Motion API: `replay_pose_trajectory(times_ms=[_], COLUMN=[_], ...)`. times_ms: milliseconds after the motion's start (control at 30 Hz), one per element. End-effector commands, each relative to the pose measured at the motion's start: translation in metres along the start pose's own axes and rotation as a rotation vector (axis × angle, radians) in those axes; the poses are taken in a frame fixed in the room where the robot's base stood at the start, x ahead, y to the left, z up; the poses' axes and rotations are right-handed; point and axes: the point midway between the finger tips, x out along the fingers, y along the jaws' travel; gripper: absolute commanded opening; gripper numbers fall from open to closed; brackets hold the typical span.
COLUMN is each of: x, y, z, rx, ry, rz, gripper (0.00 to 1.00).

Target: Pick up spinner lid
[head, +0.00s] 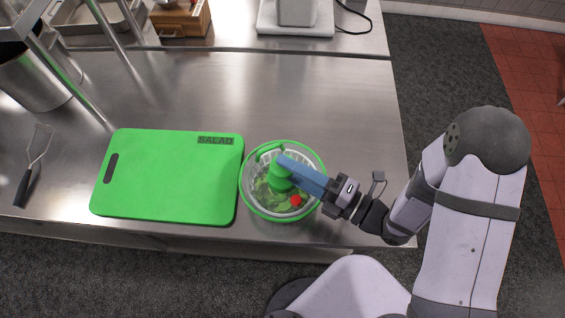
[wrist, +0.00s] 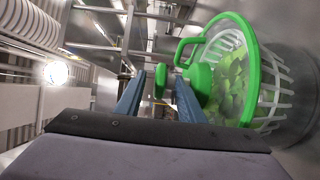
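The salad spinner lid (head: 313,157) has a green rim, a clear middle and a green handle, and sits on the spinner bowl. In the wrist view the lid (wrist: 252,50) is at the right, with a green knob (wrist: 200,80) and a looped green arm. My gripper (head: 284,161) reaches over the lid from the right, its blue fingers at the green handle. In the wrist view my gripper (wrist: 160,84) has its fingers apart, with a small green upright piece (wrist: 160,80) seen between them. Whether a finger touches the green parts cannot be told.
Green leaves and a red piece (head: 296,200) show through the lid. A green cutting board (head: 170,178) lies just left of the spinner.

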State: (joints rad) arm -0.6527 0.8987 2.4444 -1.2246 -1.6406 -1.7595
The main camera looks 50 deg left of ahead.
Motion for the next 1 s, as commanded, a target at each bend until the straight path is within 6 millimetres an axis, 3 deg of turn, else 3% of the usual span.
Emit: replay_pose_trajectory(times_ms=[67, 100, 233, 1000], x=[-0.0001, -0.0001, -0.0002, -0.0003], y=[-0.0003, -0.0003, -0.0002, -0.0003], z=[0.0001, 0.0001, 0.0001, 0.0], rx=[0.0, 0.0, 0.0, 0.0], ry=[0.0, 0.0, 0.0, 0.0], rz=[0.0, 0.0, 0.0, -0.001], gripper=[0.35, 0.3, 0.0, 0.0])
